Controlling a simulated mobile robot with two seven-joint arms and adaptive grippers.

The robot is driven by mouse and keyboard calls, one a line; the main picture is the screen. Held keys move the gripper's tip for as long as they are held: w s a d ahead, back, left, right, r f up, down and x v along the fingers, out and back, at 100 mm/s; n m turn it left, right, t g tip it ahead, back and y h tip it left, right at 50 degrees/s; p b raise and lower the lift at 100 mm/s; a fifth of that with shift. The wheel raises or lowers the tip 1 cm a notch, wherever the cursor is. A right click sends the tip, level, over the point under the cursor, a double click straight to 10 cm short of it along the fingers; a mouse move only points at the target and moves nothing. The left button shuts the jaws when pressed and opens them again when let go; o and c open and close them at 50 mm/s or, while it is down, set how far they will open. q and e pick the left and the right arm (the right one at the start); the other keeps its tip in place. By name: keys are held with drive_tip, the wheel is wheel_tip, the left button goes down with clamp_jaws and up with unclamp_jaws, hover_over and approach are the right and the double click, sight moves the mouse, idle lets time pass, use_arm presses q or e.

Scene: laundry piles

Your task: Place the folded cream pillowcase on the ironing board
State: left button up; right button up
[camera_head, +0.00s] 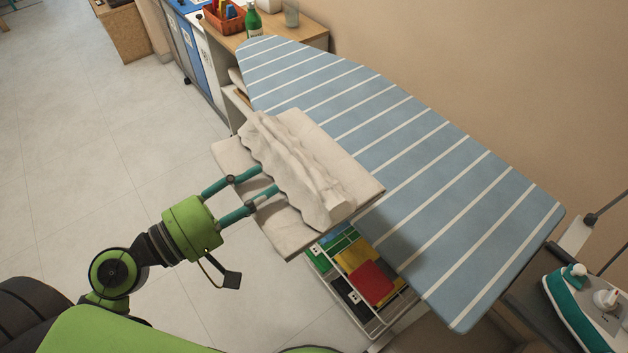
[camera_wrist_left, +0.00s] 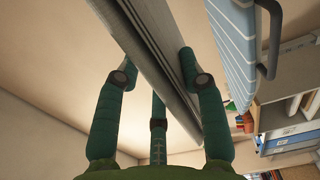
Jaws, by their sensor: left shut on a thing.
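The folded cream pillowcase (camera_head: 340,172) is a flat, thick slab with a rumpled ridge along its middle. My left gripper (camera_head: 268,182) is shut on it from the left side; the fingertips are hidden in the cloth. The ironing board (camera_head: 460,215) has a blue cover with white stripes. In the head view the pillowcase overlaps the board's left edge; its height over the board is hard to tell. My right gripper is not in view.
The board's striped top is clear apart from the pillowcase. A teal and white iron (camera_head: 580,300) stands at the lower right. A crate of coloured items (camera_head: 350,318) sits below the board's left edge. A green bottle (camera_head: 253,22) and red basket (camera_head: 226,20) stand behind.

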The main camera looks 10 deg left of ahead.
sight(293, 180)
use_arm(q)
drive_tip(key=w+f+b, duration=0.1)
drive_tip(key=w+d+f+b, duration=0.1)
drive_tip(key=w+b, duration=0.1)
drive_tip(key=w+d+f+b, duration=0.1)
drive_tip(key=f+b, duration=0.1)
drive_tip(key=shift+w+d, duration=0.1)
drive_tip(key=shift+w, duration=0.2)
drive_tip(key=w+d+f+b, duration=0.1)
drive_tip(key=w+d+f, duration=0.1)
drive_tip(key=w+f, duration=0.2)
wheel_tip(293, 180, down, 2)
drive_tip(key=shift+w+d+f, duration=0.1)
drive_tip(key=shift+w+d, duration=0.05)
drive_tip(key=shift+w, duration=0.05)
drive_tip(key=shift+f+b, duration=0.1)
drive_tip(key=shift+b, duration=0.2)
drive_tip(key=o, duration=1.2)
